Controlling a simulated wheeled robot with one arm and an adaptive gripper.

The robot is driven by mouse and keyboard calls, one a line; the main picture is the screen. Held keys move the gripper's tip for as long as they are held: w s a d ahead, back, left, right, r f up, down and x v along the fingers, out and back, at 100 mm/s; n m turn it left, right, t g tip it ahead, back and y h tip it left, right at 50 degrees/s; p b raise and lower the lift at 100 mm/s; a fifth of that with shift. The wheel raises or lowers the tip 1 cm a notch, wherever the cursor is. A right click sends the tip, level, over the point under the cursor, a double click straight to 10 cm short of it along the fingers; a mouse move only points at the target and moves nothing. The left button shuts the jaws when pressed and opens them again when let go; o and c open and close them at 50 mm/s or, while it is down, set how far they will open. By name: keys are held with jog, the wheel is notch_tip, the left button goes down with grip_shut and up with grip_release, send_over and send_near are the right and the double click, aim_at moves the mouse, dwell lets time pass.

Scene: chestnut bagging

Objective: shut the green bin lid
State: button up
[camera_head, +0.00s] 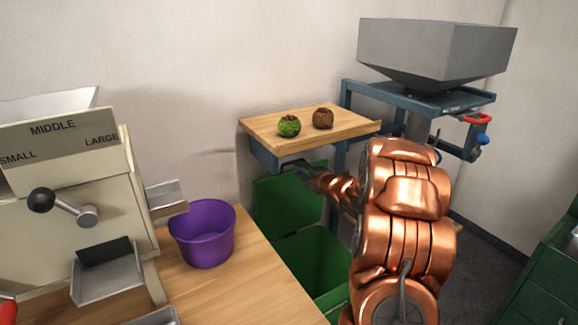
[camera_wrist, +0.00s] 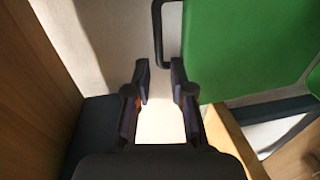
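The green bin (camera_head: 318,262) stands on the floor under the wooden shelf, and its inside shows from above. Its green lid (camera_head: 272,205) is raised, standing up behind the opening near the wall. My gripper (camera_head: 291,168) is at the lid's upper edge, just below the shelf. In the wrist view my gripper (camera_wrist: 160,80) has its two fingers apart with nothing between them. The lid (camera_wrist: 250,50) fills the upper right there, near the right fingertip. A dark handle (camera_wrist: 157,30) juts from the lid's edge, ahead of the fingertips. Contact cannot be told.
The wooden shelf (camera_head: 270,131) holds a green husk (camera_head: 289,126) and a brown chestnut husk (camera_head: 323,118), close above my gripper. A purple bucket (camera_head: 205,237) stands on the table (camera_head: 250,290) at left, beside the sorting machine (camera_head: 70,220). A grey hopper (camera_head: 437,50) stands behind my arm.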

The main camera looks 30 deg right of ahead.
aim_at(292, 163)
jog(key=shift+w+d, duration=0.25)
jog(key=shift+w, duration=0.35)
jog(key=shift+w+d+f+p, duration=0.1)
jog(key=shift+w+f+p, duration=0.05)
jog(key=shift+w, duration=0.85)
jog(key=shift+w+d+f+p, duration=0.15)
jog(key=shift+w+f, duration=0.05)
jog(key=shift+w, duration=0.75)
jog(key=shift+w+d+f+p, duration=0.1)
jog(key=shift+w+f+p, duration=0.05)
jog(key=shift+w, duration=0.85)
grip_shut()
